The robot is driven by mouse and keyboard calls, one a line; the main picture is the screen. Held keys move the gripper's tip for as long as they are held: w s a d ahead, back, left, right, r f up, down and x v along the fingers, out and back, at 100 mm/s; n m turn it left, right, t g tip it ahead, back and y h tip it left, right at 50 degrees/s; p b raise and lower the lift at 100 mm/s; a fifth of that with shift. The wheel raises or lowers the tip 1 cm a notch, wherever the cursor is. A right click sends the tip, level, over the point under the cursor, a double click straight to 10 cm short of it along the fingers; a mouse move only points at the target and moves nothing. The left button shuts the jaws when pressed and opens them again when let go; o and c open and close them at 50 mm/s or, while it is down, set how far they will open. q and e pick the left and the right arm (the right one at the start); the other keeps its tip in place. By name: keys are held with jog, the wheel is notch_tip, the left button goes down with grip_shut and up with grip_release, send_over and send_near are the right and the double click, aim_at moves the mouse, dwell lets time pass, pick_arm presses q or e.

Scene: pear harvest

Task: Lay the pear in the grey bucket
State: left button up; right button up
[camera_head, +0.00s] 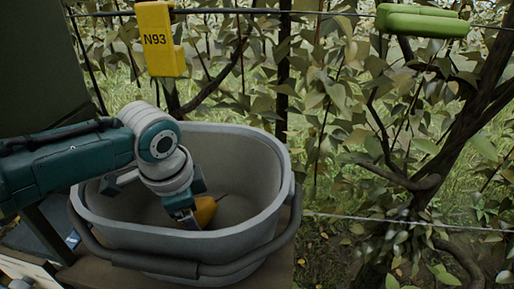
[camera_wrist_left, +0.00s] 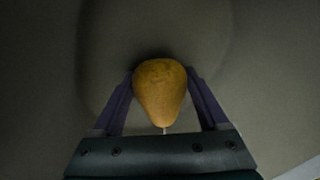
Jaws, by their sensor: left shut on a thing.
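The grey bucket (camera_head: 236,240) stands at the lower left in the head view, with its dark handle hanging along its front. My left gripper (camera_head: 192,218) reaches down inside the bucket, below the rim. It is shut on the yellow-brown pear (camera_head: 206,210), which shows partly behind the fingers with its stem pointing up and right. In the left wrist view the pear (camera_wrist_left: 160,90) sits between the two fingers, with the bucket's grey inside (camera_wrist_left: 260,60) around it. I cannot tell whether the pear touches the bucket floor. My right gripper is not in view.
A green box-like thing (camera_head: 422,22) is on the wire at the upper right. Leafy branches and a trunk (camera_head: 470,120) fill the right. A lower wire (camera_head: 400,222) crosses there.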

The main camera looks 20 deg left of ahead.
pick_arm(q)
jog(key=shift+f, duration=0.2)
jog(key=o, duration=1.4)
jog(key=shift+r, duration=0.1)
